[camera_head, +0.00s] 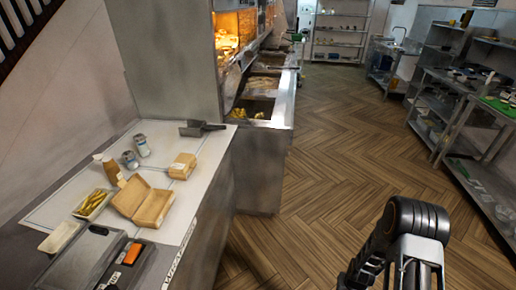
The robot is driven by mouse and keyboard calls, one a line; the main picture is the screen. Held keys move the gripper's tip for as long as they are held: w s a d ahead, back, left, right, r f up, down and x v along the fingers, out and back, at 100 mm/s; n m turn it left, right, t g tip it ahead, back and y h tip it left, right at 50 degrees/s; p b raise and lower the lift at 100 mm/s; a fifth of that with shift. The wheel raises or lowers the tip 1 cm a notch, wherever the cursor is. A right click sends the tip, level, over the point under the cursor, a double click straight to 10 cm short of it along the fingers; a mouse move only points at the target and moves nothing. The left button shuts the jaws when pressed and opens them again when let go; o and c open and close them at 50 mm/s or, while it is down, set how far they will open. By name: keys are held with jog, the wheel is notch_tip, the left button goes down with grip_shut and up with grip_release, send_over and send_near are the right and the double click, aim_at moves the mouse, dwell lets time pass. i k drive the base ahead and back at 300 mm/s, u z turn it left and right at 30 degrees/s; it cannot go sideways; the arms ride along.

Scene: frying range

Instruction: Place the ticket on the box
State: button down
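A closed brown cardboard box (183,166) sits on the white counter near its far right edge. A second brown box (143,201) lies open nearer to me on the same counter. A black tray (112,281) at the counter's near end holds a small orange piece (132,254) and paler pieces; I cannot tell whether one of these is the ticket. My arm shows at the lower right, over the floor and well apart from the counter. My gripper is not in view.
The white counter (205,185) also holds a tray of chips (92,204), shakers (141,146), a brown cup (107,168), a metal scoop (200,128) and a grey metal container (88,255). Fryers (262,107) stand beyond. The wooden floor (335,150) is clear; shelves (455,110) line the right.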

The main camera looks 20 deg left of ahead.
aim_at(183, 159)
jog(key=i, duration=2.1)
jog(key=u, duration=2.75)
